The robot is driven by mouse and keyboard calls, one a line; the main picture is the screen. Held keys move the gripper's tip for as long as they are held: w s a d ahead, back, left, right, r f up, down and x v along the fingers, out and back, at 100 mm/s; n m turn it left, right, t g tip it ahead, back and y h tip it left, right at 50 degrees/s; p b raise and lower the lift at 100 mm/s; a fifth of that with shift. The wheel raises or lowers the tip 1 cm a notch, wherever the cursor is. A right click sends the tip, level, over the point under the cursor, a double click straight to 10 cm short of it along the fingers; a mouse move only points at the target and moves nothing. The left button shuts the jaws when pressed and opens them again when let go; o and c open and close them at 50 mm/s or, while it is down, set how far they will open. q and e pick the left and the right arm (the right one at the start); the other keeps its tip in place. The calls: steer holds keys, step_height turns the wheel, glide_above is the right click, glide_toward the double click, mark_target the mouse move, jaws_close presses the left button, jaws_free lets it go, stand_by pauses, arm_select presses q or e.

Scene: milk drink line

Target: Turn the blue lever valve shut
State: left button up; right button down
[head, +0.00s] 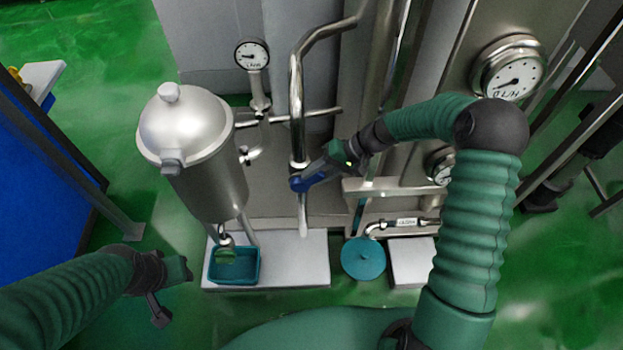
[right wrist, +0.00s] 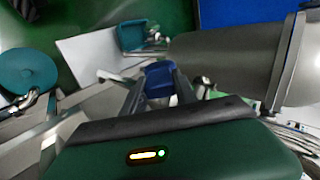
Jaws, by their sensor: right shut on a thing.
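The blue lever (head: 297,184) sits on the vertical steel pipe (head: 297,110) in the middle of the head view. My right gripper (head: 314,176) reaches it from the right and is shut on it. In the right wrist view the blue lever (right wrist: 159,82) shows between my two fingers (right wrist: 158,92). The gripper hides part of the lever, so its exact angle to the pipe is hard to tell. My left gripper (head: 180,271) is low at the left, away from the lever; its fingers do not show clearly.
A steel domed tank (head: 205,165) stands left of the pipe. A teal bin (head: 235,278) sits below it on a white base (head: 300,265). A round teal lid-like disc (head: 363,259) lies right of the base. Gauges (head: 252,54) and steel columns stand behind.

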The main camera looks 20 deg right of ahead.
steer(key=f+y+b, duration=0.1)
steer(key=d+f+t+y+b, duration=0.1)
steer(key=shift+d+y, duration=0.2)
steer(key=shift+y, duration=0.2)
steer(key=f+y+b, duration=0.1)
steer(key=y+b, duration=0.1)
steer(key=f+t+y+b, duration=0.1)
steer(key=y, duration=0.1)
steer(key=d+f+y+b, duration=0.1)
steer(key=y+b, duration=0.1)
steer(key=shift+s+f+t+b, duration=0.15)
steer(key=shift+s+t+b, duration=0.05)
steer(key=shift+t+b, duration=0.2)
steer(key=shift+s+a, duration=0.1)
steer(key=c, duration=1.4)
jaws_free()
steer(key=o, duration=0.4)
steer(key=shift+f, duration=0.1)
steer(key=shift+o, duration=0.2)
